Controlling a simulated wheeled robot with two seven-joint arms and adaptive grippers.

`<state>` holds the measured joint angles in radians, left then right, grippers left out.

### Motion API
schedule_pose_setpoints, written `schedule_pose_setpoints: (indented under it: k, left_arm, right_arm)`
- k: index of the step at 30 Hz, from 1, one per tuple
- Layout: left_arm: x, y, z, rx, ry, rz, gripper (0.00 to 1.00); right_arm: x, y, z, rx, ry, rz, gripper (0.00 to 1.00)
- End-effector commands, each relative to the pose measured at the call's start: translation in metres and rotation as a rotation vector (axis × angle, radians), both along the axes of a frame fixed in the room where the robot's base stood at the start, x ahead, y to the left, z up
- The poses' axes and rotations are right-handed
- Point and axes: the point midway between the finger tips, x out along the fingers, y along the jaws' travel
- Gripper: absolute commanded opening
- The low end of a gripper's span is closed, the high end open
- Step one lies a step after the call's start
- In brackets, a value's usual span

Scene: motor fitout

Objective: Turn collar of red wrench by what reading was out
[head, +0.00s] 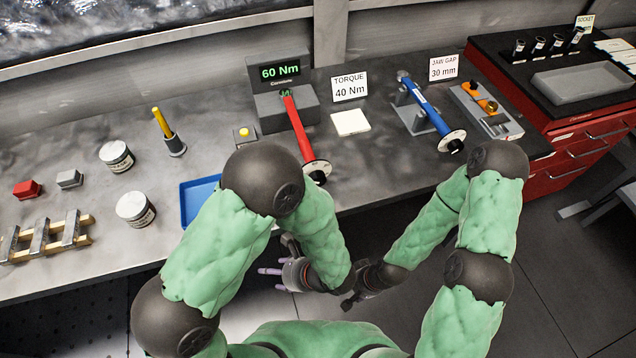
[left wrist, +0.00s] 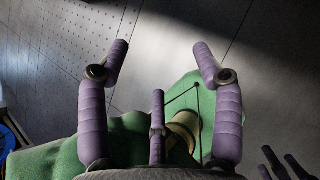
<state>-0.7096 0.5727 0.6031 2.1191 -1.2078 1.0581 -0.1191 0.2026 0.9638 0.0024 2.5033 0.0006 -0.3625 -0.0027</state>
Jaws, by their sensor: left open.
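The red wrench (head: 299,128) lies with its far end at a grey tester (head: 270,112), whose green display (head: 280,72) reads 60 Nm. A pale collar with marks (head: 315,168) sits near its near end, which points toward me. A card (head: 349,86) reads TORQUE 40 Nm. My left gripper (head: 273,259) is low in front of the bench, clear of the wrench; in the left wrist view its purple fingers (left wrist: 160,62) are apart with nothing between them. My right gripper (head: 350,301) is low in front of me, partly hidden, its opening unclear.
A blue wrench (head: 425,106) rests on a stand at right, beside a JAW GAP 30 mm card (head: 443,68) and an orange tool (head: 481,98). A blue tray (head: 190,205), tins (head: 117,156) and a yellow-handled tool (head: 162,123) stand left. A white pad (head: 350,122) lies right of the red wrench.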

Motion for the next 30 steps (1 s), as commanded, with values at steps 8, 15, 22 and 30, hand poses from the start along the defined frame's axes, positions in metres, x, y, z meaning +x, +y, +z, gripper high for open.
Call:
schedule_pose_setpoints:
  k: [8, 15, 22, 30]
  left_arm:
    - [0.074, -0.085, 0.102, 0.300, -0.445, -0.564, 0.66]
    - [0.075, -0.142, 0.160, 0.401, -0.701, -0.760, 0.66]
    - [0.086, -0.142, 0.166, 0.410, -0.724, -0.772, 0.66]
    - [0.123, -0.129, 0.164, 0.409, -0.722, -0.767, 0.66]
  right_arm:
    - [0.000, 0.000, -0.011, 0.000, 0.000, 0.000, 0.40]
    - [0.000, 0.000, -0.014, 0.000, 0.000, 0.000, 0.40]
    - [0.000, 0.000, -0.017, 0.000, 0.000, 0.000, 0.40]
    - [0.000, 0.000, -0.024, 0.000, 0.000, 0.000, 0.40]
